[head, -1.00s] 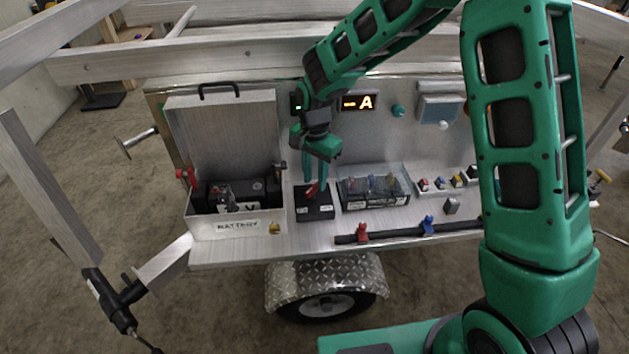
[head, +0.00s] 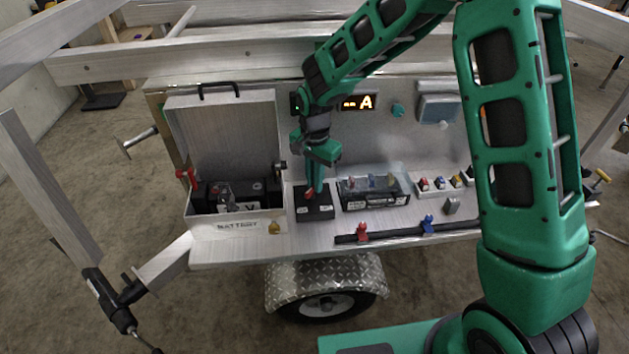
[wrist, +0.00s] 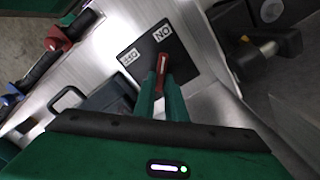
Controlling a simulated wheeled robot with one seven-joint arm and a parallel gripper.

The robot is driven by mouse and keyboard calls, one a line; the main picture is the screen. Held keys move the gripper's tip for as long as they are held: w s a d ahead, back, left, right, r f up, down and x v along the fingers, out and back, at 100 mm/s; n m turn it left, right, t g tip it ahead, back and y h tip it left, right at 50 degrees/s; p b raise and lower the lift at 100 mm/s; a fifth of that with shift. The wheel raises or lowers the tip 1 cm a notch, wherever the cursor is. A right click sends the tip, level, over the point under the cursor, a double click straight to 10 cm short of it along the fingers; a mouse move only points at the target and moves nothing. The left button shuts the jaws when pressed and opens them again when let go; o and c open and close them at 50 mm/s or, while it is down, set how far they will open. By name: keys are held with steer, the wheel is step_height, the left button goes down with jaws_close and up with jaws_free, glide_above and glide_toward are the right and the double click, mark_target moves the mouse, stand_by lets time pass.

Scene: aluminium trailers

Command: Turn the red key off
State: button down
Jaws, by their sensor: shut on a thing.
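The red key (head: 309,192) stands on a black switch box (head: 318,213) on the trailer's shelf. My gripper (head: 312,184) reaches down from above and is shut on the red key. In the wrist view the red key (wrist: 162,64) shows between the fingertips (wrist: 162,88). Its visible end points up towards the ON label (wrist: 163,33). The OFF label (wrist: 128,57) is to its left on the black plate. The fingers hide the key's lower part.
The open battery box (head: 235,228) stands left of the switch box. A clear-covered fuse block (head: 375,203) stands close to its right. An orange display (head: 358,102) is on the back panel.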

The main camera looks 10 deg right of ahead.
steer(key=shift+a, duration=0.1)
steer(key=n, duration=0.6)
steer(key=shift+w+a, duration=0.2)
steer(key=n, duration=0.5)
steer(key=shift+a, duration=0.3)
steer(key=n, duration=0.6)
steer(key=shift+s+a, duration=0.1)
steer(key=shift+a, duration=0.05)
steer(key=shift+n, duration=0.4)
steer(key=c, duration=1.8)
jaws_free()
steer(key=shift+s, duration=0.1)
step_height(320, 180, up, 11)
